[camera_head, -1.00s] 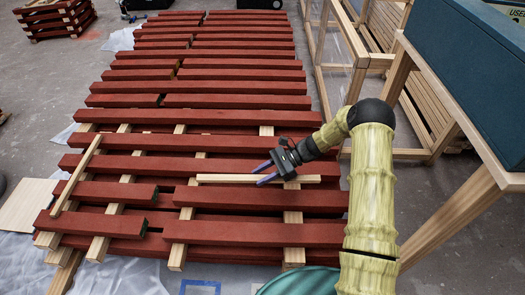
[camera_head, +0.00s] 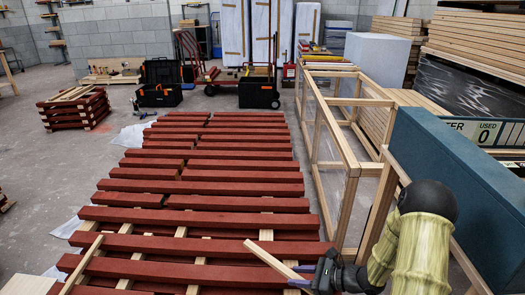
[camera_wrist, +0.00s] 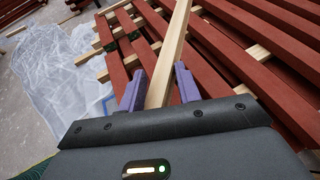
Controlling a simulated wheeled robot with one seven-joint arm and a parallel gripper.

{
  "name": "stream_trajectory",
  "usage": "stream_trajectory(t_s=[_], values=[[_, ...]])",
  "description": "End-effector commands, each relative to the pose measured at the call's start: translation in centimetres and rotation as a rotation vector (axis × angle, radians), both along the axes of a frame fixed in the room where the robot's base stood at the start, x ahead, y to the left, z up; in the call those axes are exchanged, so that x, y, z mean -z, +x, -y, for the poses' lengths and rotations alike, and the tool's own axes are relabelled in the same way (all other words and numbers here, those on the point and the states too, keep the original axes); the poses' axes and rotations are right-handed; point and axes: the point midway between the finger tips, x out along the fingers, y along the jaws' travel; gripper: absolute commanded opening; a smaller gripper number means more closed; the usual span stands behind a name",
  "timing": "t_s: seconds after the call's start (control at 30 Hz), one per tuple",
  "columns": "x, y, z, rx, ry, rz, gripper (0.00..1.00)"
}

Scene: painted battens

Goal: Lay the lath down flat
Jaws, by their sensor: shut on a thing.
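The lath is a pale, square-edged wooden strip (camera_head: 268,259) at the bottom of the head view. It slants from upper left down to my gripper (camera_head: 305,275), over the red battens (camera_head: 204,244). In the wrist view the lath (camera_wrist: 174,48) runs up and away from between the two purple fingers of my gripper (camera_wrist: 159,88). The gripper is shut on it near one end. I cannot tell whether the lath touches the battens below. The near end is hidden by the gripper.
Another pale strip (camera_head: 83,264) lies across the battens at the left. A wood-framed clear-panel case (camera_head: 337,171) and a blue-topped bench (camera_head: 446,158) stand close on the right. Plastic sheeting (camera_wrist: 62,78) covers floor beside the battens. Stacked red battens (camera_head: 73,111) stand at far left.

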Motion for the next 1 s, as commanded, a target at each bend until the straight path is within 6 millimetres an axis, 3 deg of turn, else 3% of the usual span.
stream_trajectory(t_s=[0.03, 0.27, 0.57, 1.0], values=[[-1.2, -0.5, 1.0, 0.053, 0.002, -0.003, 0.00], [-3.3, -2.5, 4.6, 0.250, 0.003, -0.001, 0.00], [-6.4, -2.3, 4.3, 0.234, 0.000, -0.003, 0.00], [-12.8, -2.4, 4.3, 0.231, -0.003, -0.009, 0.00]])
